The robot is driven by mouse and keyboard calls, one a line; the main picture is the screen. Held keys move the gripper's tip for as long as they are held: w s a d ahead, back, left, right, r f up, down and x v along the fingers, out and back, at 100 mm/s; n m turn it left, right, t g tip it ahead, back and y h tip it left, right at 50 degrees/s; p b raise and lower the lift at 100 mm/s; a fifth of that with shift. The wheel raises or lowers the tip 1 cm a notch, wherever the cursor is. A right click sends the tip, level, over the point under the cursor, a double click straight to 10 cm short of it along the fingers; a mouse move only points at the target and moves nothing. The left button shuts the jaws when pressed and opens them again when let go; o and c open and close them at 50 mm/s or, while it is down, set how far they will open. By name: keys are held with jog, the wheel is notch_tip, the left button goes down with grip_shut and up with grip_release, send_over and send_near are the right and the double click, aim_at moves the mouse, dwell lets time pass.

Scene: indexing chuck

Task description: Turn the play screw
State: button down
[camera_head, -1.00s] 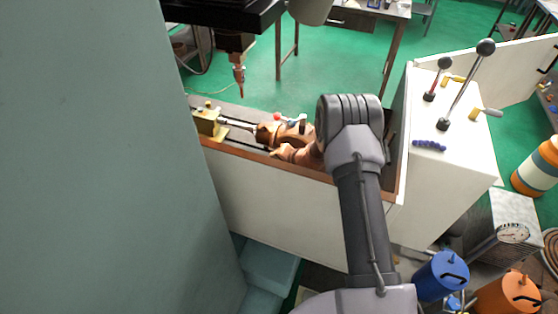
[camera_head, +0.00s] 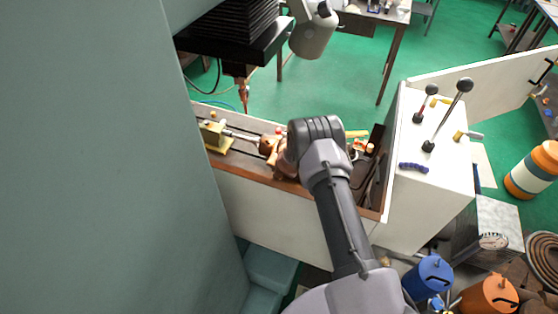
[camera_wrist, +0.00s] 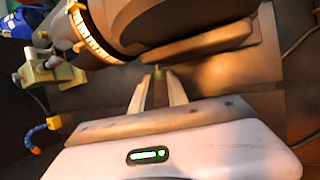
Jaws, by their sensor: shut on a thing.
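The indexing chuck is a copper-brown body (camera_head: 268,146) on the machine table in the head view, mostly hidden behind my arm. In the wrist view its dark brown housing (camera_wrist: 185,22) fills the top, with a yellow graduated ring (camera_wrist: 92,38) at its left. My gripper (camera_wrist: 158,82) has its two fingers close together just below the housing. A small brownish-green piece (camera_wrist: 158,73), which looks like the play screw, is pinched between the fingertips; its shape is mostly hidden. In the head view my gripper is hidden behind my wrist.
A brass-coloured block (camera_head: 214,135) stands left of the chuck. A copper-coloured pointed tool (camera_head: 243,95) hangs above the table's back edge. A white cabinet (camera_head: 428,190) with levers (camera_head: 446,118) stands at the right. Blue (camera_head: 427,276) and orange (camera_head: 490,295) canisters stand at lower right.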

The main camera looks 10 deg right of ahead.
dwell(0.4)
jog(key=c, duration=1.3)
grip_release()
jog(key=shift+r, duration=0.1)
jog(key=shift+s+r+b, duration=0.2)
jog(key=shift+r+b, duration=0.05)
jog(key=shift+b, duration=0.3)
jog(key=b+v, duration=0.2)
jog(key=v, duration=1.4)
jog(key=shift+s+a+r, duration=0.1)
jog(key=shift+a+r, duration=0.05)
jog(key=shift+r, duration=0.2)
